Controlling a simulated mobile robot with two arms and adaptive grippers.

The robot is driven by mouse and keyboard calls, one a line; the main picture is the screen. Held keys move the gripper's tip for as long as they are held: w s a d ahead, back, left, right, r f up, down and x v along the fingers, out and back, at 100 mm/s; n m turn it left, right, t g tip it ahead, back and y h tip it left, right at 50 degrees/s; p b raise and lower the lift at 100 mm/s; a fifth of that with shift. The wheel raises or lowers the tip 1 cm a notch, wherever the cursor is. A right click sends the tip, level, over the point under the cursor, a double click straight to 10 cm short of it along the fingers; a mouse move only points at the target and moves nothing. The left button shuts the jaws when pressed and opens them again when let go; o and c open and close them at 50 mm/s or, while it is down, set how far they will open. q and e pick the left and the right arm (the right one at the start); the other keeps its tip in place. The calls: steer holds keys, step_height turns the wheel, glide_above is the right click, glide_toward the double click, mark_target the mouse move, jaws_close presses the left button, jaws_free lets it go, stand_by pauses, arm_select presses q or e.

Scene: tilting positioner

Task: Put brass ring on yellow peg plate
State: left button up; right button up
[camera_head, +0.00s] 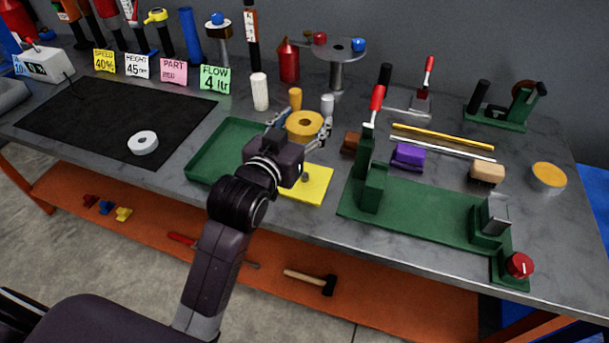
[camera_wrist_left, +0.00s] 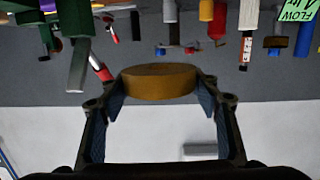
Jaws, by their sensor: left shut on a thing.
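My left gripper (camera_head: 300,124) is shut on the brass ring (camera_head: 306,121), a thick gold disc with a hole in its middle. The fingers hold it by opposite sides. In the left wrist view the ring (camera_wrist_left: 158,82) shows edge-on between the two fingertips (camera_wrist_left: 160,90). The yellow peg plate (camera_head: 314,188) lies on the bench below and in front of the ring, partly hidden by my gripper. A short grey peg (camera_head: 305,178) shows on it. The ring appears held above the bench, apart from the plate. My right gripper is not in view.
A green tray (camera_head: 216,150) lies left of the plate, and a green fixture (camera_head: 420,215) with a red-handled clamp (camera_head: 376,100) stands right. White and orange cylinders stand behind the ring. A black mat (camera_head: 90,120) with a white roll (camera_head: 143,142) is further left.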

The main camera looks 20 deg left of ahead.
arm_select(q)
glide_above(304, 175)
step_height(304, 175, down, 11)
steer(key=shift+w+r+b, duration=0.1)
steer(key=shift+r+b, duration=0.1)
steer(key=shift+b, duration=0.1)
steer(key=shift+f, duration=2.35)
steer(key=shift+f, duration=0.1)
steer(key=o, duration=1.9)
steer(key=shift+f, duration=0.15)
